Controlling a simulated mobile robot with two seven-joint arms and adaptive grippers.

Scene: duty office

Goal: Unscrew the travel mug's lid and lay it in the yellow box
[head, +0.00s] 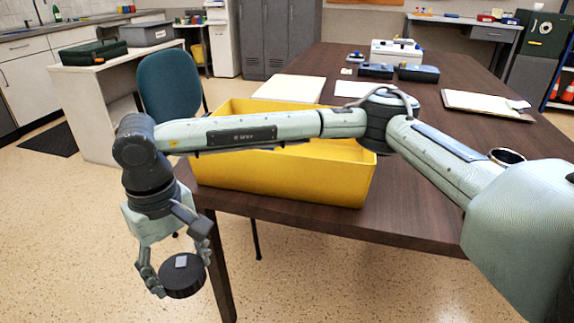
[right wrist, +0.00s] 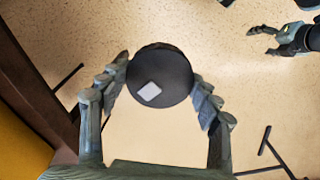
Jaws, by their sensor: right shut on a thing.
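The travel mug's lid (head: 183,280) is a dark round disc with a pale grey patch. My right gripper (head: 178,273) is shut on it, one finger on each side. It hangs over the floor, off the table's edge, below and left of the yellow box (head: 270,182). In the right wrist view the lid (right wrist: 160,76) sits between the fingertips. A dark round opening with a pale rim, apparently the travel mug (head: 507,156), shows behind my right arm; its body is hidden. My left gripper (right wrist: 261,42) shows at the upper right of the right wrist view, fingers apart and empty.
The yellow box stands on the dark table (head: 420,215) near its left corner, partly behind my right arm. Papers, dark blue boxes (head: 417,73) and a clipboard (head: 485,103) lie farther back. A teal chair (head: 170,82) stands left of the table. Open floor lies below the lid.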

